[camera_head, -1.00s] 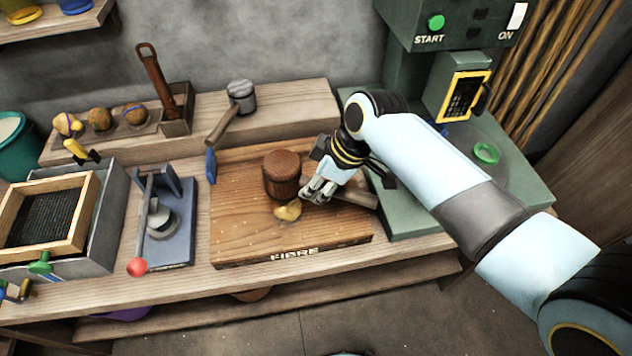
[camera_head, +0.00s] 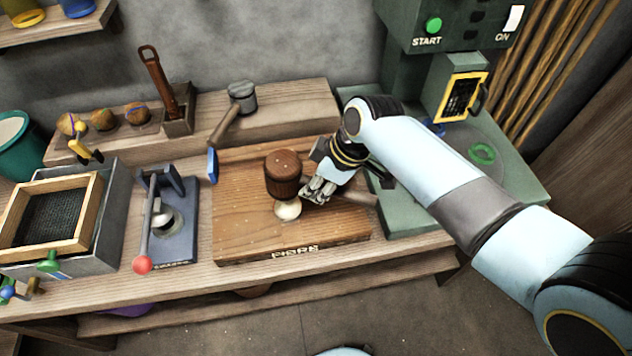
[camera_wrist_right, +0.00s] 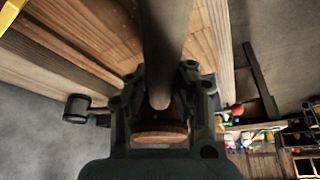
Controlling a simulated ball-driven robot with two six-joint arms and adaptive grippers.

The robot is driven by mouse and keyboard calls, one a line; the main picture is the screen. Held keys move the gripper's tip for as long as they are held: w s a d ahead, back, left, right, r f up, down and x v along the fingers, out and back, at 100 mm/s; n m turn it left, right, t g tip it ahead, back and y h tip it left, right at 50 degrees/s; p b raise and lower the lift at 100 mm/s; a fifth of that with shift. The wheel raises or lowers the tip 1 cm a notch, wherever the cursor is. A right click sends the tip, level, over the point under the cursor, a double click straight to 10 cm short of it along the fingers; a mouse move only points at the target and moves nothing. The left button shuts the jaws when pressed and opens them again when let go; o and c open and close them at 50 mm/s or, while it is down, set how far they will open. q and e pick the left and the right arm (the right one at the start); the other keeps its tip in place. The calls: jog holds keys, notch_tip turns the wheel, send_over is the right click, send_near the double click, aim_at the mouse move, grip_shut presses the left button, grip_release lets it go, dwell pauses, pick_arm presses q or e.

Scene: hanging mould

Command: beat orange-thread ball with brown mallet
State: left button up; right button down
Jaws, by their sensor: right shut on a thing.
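The brown mallet (camera_head: 284,168) is over the wooden board (camera_head: 240,225), its head upright and its handle reaching right. My right gripper (camera_head: 318,190) is shut on the mallet's handle, close to the head. In the right wrist view, the handle (camera_wrist_right: 163,45) runs between the fingers and the head (camera_wrist_right: 160,135) shows below it. My left gripper is not in view.
Several brownish balls (camera_head: 102,119) sit on the back ledge beside a leather-brown tool (camera_head: 155,80) in a holder. A grey-headed mallet (camera_head: 241,92) lies on the ledge. A lever press (camera_head: 165,220) stands left of the board, a green machine (camera_head: 410,215) right. The board's left part is clear.

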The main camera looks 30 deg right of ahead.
jog(key=shift+r+p, duration=2.55)
jog(key=shift+f, duration=0.15)
